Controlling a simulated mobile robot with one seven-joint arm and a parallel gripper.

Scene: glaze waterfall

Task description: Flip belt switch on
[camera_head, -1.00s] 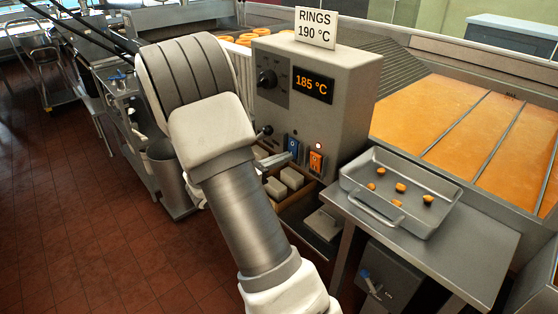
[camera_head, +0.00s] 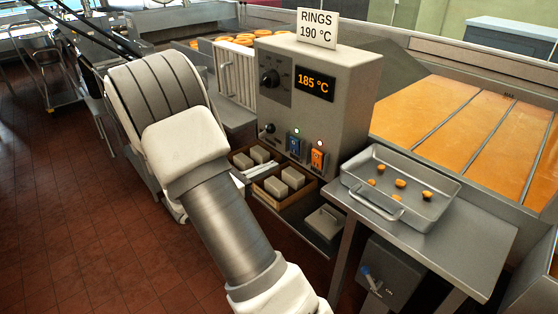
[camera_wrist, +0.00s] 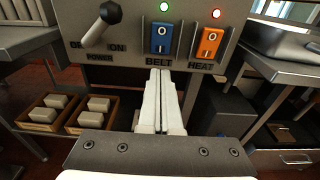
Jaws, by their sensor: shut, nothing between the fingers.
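The blue belt switch (camera_head: 295,146) is on the front of the grey control box (camera_head: 345,75). In the wrist view the blue switch (camera_wrist: 162,38) sits above the word BELT, marked O at the top and I at the bottom. In the head view my arm hides most of the gripper.
The orange HEAT switch (camera_wrist: 208,42) is close to the right, under a lit red lamp (camera_wrist: 215,14). A power lever (camera_wrist: 103,25) is to the left. Wooden boxes of blocks (camera_head: 285,183) sit below. A metal tray (camera_head: 430,200) with several fried pieces stands at the right.

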